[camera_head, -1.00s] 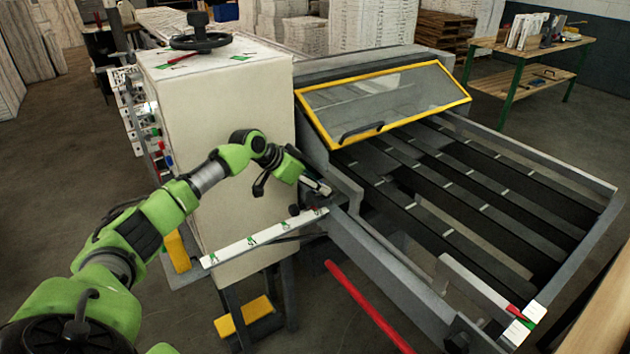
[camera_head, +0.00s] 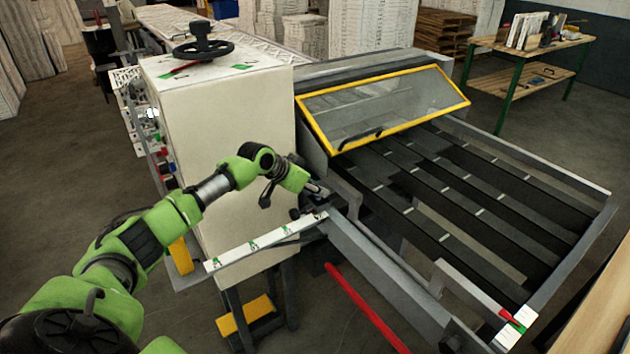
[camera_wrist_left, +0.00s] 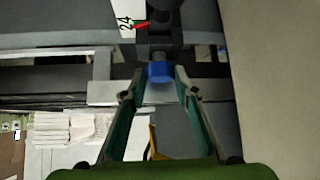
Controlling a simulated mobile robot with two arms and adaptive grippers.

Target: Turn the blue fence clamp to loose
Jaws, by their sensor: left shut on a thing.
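The blue fence clamp (camera_wrist_left: 160,72) is a small blue knob under a dark block in the left wrist view. My left gripper (camera_wrist_left: 159,76) has its two fingertips on either side of the knob and is shut on it. In the head view my left gripper (camera_head: 320,191) is at the inner end of the white scale strip (camera_head: 262,243), beside the machine's front rail. The knob cannot be made out there. A red pointer (camera_wrist_left: 142,24) lies by the number 24 on the scale. My right gripper is not in view.
The cream machine cabinet (camera_head: 225,140) stands close behind my left arm. The yellow-framed guard (camera_head: 385,102) and slatted bed (camera_head: 470,210) lie to the right. A red bar (camera_head: 365,308) slants across below. Open floor lies at the left.

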